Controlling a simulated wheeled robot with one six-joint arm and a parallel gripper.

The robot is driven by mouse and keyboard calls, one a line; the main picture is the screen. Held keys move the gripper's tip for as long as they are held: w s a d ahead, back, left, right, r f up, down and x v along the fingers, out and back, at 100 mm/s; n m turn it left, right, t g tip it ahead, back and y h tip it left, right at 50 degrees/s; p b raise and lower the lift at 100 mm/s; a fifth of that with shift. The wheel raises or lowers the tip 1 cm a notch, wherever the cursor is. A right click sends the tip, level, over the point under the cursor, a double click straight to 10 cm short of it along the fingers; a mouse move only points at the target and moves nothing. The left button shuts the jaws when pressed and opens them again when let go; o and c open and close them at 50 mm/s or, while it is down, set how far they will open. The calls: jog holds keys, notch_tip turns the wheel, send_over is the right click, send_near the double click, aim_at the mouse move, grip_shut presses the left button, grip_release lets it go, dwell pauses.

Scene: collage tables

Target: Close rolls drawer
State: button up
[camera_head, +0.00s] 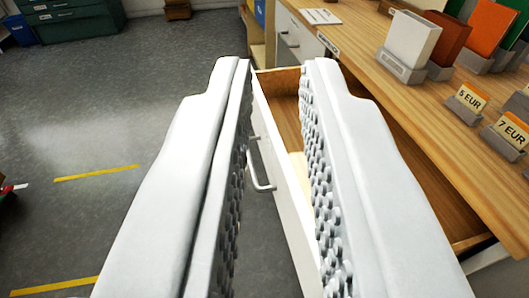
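An open drawer with a white front (290,222) and a wooden inside (290,112) stands out from under the wooden table. I cannot read a label on it, so I cannot tell whether it is the rolls drawer. Its silver bar handle (262,172) shows between my fingers, on the outer side of the front. My gripper (279,75) is open, its two white studded fingers spread with nothing held between them. The right finger hides much of the drawer. I cannot tell whether a finger touches the drawer.
The wooden tabletop (455,165) at right carries price signs (472,97) and upright cards in grey holders (402,66). Another white drawer front with a handle (290,38) is farther back. Green cabinets (75,18) stand at far left. The grey floor (120,110) at left is mostly clear.

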jog(key=w+a+f+g, duration=0.1)
jog(key=w+f+g, duration=0.1)
jog(key=w, duration=0.3)
jog(key=w+a+f+g, duration=0.2)
jog(key=w+f, duration=0.1)
jog(key=w, duration=0.3)
jog(key=w+a+f+n+g, duration=0.1)
jog(key=w+a+f+g, duration=0.1)
jog(key=w, duration=0.3)
jog(key=shift+w+a+f, duration=0.1)
jog(key=shift+w+f, duration=0.05)
jog(key=shift+f, duration=0.7)
grip_shut()
jog(key=g+h, duration=0.4)
jog(key=g, duration=0.1)
send_near(255, 122)
notch_tip(255, 122, down, 3)
jog(key=a, duration=0.3)
jog(key=shift+n, duration=0.4)
jog(key=shift+w+d+f, duration=0.1)
jog(key=shift+w+d, duration=0.3)
jog(key=shift+d, duration=0.3)
jog(key=shift+w+d+f, duration=0.1)
jog(key=shift+w+d, duration=0.25)
jog(key=shift+d, duration=0.4)
jog(key=shift+w+d+f, duration=0.1)
jog(key=shift+w+d, duration=0.3)
jog(key=shift+d, duration=0.3)
jog(key=shift+d, duration=0.1)
